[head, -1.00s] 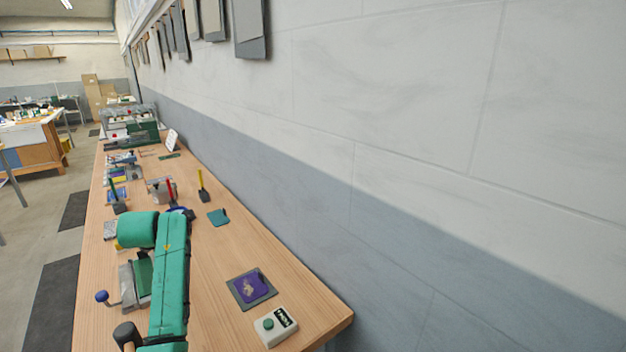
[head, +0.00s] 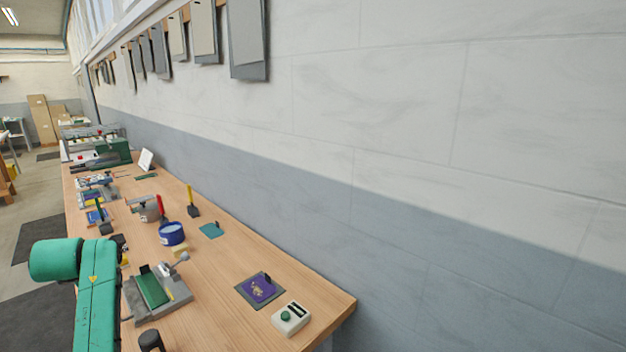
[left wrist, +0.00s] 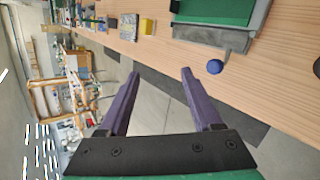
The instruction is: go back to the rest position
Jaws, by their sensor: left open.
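My left gripper (left wrist: 158,80) shows in the left wrist view with its two purple fingers wide apart and nothing between them. It hangs beyond the bench edge, with the floor below it. In the head view my green left arm stands at the lower left, and its fingers are hidden. The grey press-like fixture with a green block (head: 157,294) sits on the bench just right of my arm. In the left wrist view the fixture's green top (left wrist: 215,10) and a blue ball knob (left wrist: 215,67) lie beyond the fingers, apart from them. My right gripper is not in view.
The wooden bench (head: 235,262) runs along the wall. On it are a purple piece on a dark mat (head: 260,289), a white box with a green button (head: 291,318), a blue round container (head: 172,233) and a teal pad (head: 211,230). Open floor (head: 38,240) lies left of the bench.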

